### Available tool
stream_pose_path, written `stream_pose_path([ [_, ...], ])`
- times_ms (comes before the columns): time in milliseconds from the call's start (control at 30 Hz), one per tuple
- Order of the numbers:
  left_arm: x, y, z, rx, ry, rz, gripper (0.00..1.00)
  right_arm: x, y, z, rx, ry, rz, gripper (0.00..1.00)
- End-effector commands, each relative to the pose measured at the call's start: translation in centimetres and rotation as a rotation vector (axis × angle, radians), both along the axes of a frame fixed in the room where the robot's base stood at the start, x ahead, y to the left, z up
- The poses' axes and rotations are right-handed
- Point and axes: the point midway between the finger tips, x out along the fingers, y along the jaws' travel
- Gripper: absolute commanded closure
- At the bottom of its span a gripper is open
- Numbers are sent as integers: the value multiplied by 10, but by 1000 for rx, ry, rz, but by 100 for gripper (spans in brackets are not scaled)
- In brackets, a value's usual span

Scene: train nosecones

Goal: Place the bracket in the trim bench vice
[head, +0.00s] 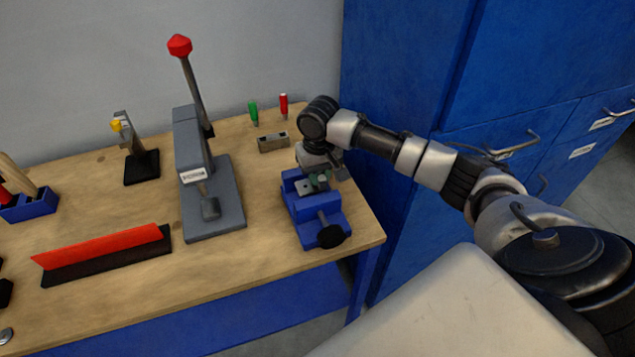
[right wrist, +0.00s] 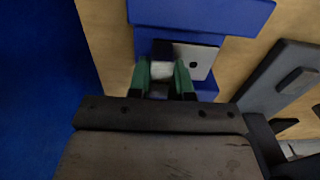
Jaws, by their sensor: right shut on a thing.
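The blue trim bench vice (head: 300,207) stands at the right end of the bench, its black handle knob toward me. My right gripper (head: 320,179) is over the vice, pointing down, with green fingertips. It is shut on the bracket (head: 304,187), a small light-grey metal piece. In the right wrist view, the bracket (right wrist: 198,62) shows a flat plate with a hole, to the right of the green fingers (right wrist: 161,78), over the blue vice (right wrist: 205,12). The fingers hide part of it. I cannot tell whether it touches the jaws. My left gripper is not in view.
A grey lever press (head: 225,205) with a red knob stands left of the vice. Behind the vice are a small grey block (head: 273,142) and green and red-handled tools (head: 284,106). A red-and-black strip (head: 105,252) lies at left. Blue cabinets (head: 400,100) rise close on the right.

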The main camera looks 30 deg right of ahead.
Motion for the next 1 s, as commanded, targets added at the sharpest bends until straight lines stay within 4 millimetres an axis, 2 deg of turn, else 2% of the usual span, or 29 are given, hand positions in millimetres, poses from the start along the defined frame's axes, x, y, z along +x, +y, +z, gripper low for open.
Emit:
stream_pose_path([
  [133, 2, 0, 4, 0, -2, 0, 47, -1, 1, -21, 0, 6, 1, 100],
  [267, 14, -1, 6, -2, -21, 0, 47, -1, 0, -35, -1, 2, 0, 100],
  [400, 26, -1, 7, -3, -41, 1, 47, 0, 0, -37, -1, 0, 1, 100],
  [633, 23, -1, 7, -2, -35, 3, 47, -1, 0, -39, -1, 2, 1, 100],
  [667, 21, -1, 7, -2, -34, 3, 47, -1, 0, -40, -1, 1, 1, 77],
  [800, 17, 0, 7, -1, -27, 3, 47, 0, 0, -39, -1, 1, 1, 56],
  [1000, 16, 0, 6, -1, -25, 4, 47, 0, 0, -39, -1, 1, 1, 55],
])
